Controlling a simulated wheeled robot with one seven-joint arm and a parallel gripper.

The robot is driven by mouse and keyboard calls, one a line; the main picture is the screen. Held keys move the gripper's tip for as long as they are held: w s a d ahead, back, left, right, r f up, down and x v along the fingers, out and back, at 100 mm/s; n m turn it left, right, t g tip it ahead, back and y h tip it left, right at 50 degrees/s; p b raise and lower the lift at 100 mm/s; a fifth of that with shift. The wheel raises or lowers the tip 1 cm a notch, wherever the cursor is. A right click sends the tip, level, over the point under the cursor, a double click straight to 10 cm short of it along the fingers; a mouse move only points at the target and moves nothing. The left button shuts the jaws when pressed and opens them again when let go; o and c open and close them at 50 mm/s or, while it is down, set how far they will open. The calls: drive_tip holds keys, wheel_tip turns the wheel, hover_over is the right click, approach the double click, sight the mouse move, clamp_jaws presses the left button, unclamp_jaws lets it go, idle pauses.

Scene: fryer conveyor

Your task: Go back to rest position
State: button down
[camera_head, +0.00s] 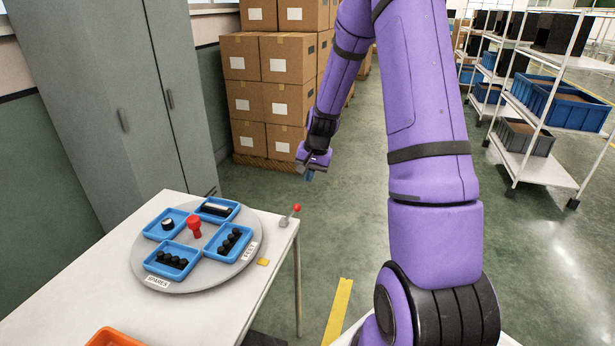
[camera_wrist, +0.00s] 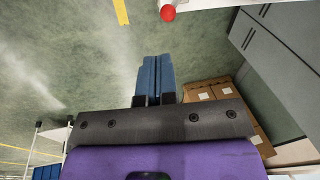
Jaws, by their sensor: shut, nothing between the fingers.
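My purple arm reaches out over the open floor, past the far right corner of the white table (camera_head: 235,290). My gripper (camera_head: 308,176) hangs in the air to the right of the table, clear of it, with the stacked boxes behind. In the wrist view its blue fingers (camera_wrist: 156,60) lie side by side, shut with nothing between them. A red-knobbed lever (camera_head: 291,214) stands at the table's right edge; its red knob also shows at the top of the wrist view (camera_wrist: 168,13).
A grey turntable (camera_head: 185,284) on the table carries blue trays with black parts around a red knob (camera_head: 194,226). An orange tray (camera_head: 112,338) sits in front. A grey cabinet (camera_head: 110,80) stands left, cardboard boxes (camera_head: 258,100) behind, wheeled racks (camera_head: 545,165) right. Floor between is clear.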

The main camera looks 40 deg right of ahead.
idle(0.3)
drive_tip(key=s+a+r+n, duration=0.2)
drive_tip(key=s+a+r, duration=0.15)
drive_tip(key=r, duration=0.35)
drive_tip(key=s+a+r+n+t+h, duration=0.1)
drive_tip(key=s+a+r, duration=0.2)
drive_tip(key=a+r, duration=0.25)
drive_tip(key=s+a+r+n, duration=0.2)
drive_tip(key=s+a+r, duration=0.1)
drive_tip(key=r, duration=0.5)
drive_tip(key=s+a+r+n+t, duration=0.1)
drive_tip(key=s+a+r, duration=0.3)
drive_tip(key=s, duration=0.6)
drive_tip(key=s+a+r+n, duration=0.3)
drive_tip(key=s, duration=0.6)
drive_tip(key=shift+s+a+r+n+t, duration=0.35)
drive_tip(key=shift+r+n+t, duration=0.05)
